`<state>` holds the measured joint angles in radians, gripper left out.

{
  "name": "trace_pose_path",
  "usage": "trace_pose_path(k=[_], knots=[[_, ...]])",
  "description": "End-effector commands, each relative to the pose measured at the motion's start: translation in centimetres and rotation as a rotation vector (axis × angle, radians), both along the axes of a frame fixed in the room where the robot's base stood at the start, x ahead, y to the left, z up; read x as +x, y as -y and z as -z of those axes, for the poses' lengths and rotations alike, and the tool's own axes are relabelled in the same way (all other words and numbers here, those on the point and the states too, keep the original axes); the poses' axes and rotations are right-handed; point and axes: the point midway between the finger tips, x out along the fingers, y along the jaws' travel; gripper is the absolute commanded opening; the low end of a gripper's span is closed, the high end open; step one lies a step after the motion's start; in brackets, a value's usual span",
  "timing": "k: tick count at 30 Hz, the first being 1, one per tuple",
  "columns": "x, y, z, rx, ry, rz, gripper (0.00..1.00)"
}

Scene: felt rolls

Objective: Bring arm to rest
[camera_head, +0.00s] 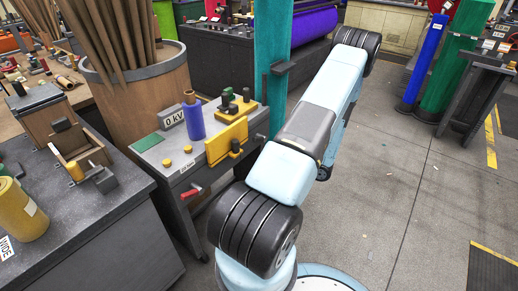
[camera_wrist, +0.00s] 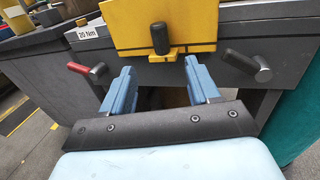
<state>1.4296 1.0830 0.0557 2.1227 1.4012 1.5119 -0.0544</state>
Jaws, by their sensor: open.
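My arm runs in the head view from its dark ribbed shoulder at the bottom centre up to a dark joint at the top right. My gripper is out of sight in the head view. In the wrist view my gripper (camera_wrist: 158,70) has its two blue fingers wide apart with nothing between them. It faces the front of a grey bench (camera_head: 172,170), below a yellow plate (camera_wrist: 165,22) with a black knob (camera_wrist: 160,38).
A red-ended lever (camera_wrist: 88,70) and a grey lever (camera_wrist: 248,65) stick out on either side of the gripper. A teal post (camera_head: 272,60) stands close beside my arm. A blue roll (camera_head: 425,60) and green roll stand at right. The right floor is mostly clear.

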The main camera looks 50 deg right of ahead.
Motion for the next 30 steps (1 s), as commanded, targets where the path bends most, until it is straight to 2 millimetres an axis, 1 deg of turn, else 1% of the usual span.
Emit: trace_pose_path(k=[8, 11, 12, 14, 17, 21, 24, 30], knots=[[0.0, 0.0, 0.0, -0.001, 0.000, -0.001, 0.60], [0.4, -0.3, -0.5, -0.013, -0.002, -0.021, 0.60], [0.7, -0.6, -1.0, -0.024, -0.004, -0.040, 0.60], [1.5, -1.1, -2.0, -0.050, -0.008, -0.080, 0.60], [2.9, -2.6, -4.3, -0.108, -0.018, -0.173, 0.60], [4.9, -5.4, -7.7, -0.206, -0.033, -0.323, 0.60], [6.1, -7.5, -10.0, -0.277, -0.043, -0.426, 0.60], [7.7, -11.9, -14.3, -0.430, -0.057, -0.625, 0.60]])
